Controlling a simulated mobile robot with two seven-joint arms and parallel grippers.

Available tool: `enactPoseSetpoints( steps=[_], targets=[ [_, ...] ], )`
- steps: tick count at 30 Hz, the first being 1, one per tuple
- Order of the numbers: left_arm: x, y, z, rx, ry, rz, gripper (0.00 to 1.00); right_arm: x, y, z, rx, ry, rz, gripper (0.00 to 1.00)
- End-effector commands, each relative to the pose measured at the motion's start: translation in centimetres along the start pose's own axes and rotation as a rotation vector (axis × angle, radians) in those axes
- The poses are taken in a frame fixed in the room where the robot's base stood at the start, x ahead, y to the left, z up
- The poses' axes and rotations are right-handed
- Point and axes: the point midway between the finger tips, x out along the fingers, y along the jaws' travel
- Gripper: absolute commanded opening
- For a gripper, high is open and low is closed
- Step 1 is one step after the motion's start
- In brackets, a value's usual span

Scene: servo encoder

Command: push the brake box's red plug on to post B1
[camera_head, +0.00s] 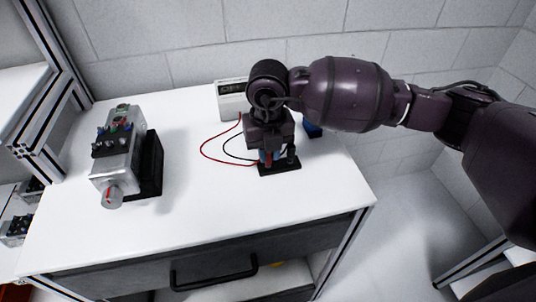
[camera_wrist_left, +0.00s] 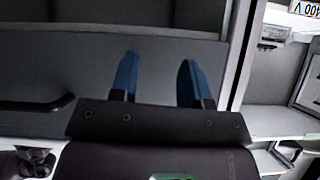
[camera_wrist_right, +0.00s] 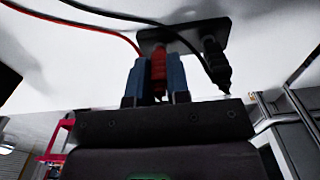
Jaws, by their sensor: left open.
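The red plug (camera_wrist_right: 158,72) stands in a dark holder block (camera_wrist_right: 190,34), between the blue fingers of my right gripper (camera_wrist_right: 158,80). The fingers are close together around the plug, and I take them as shut on it. In the head view my right gripper (camera_head: 268,157) is over the holder base (camera_head: 280,169) and hides most of the plug. A black plug (camera_wrist_right: 215,65) stands beside it. The brake box (camera_head: 232,99) is the pale box behind, with red and black leads. The motor unit (camera_head: 118,165) with its terminal posts is at the left; B1 cannot be read. My left gripper (camera_wrist_left: 158,82) is open and empty.
The white bench top (camera_head: 200,210) is clear between the motor unit and the holder. A drawer handle (camera_head: 213,272) is at the bench front. My left gripper faces the grey drawer front.

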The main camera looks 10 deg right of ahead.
Motion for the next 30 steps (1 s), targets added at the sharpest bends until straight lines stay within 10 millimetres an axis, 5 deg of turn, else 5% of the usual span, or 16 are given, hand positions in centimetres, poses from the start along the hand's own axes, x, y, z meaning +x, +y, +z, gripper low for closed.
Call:
enactPoseSetpoints(
  steps=[30],
  targets=[
    [-0.3, -0.1, -0.9, -0.002, 0.011, -0.001, 0.43, -1.1, 0.0, 0.0, 0.000, -0.003, 0.000, 0.00]
  ],
)
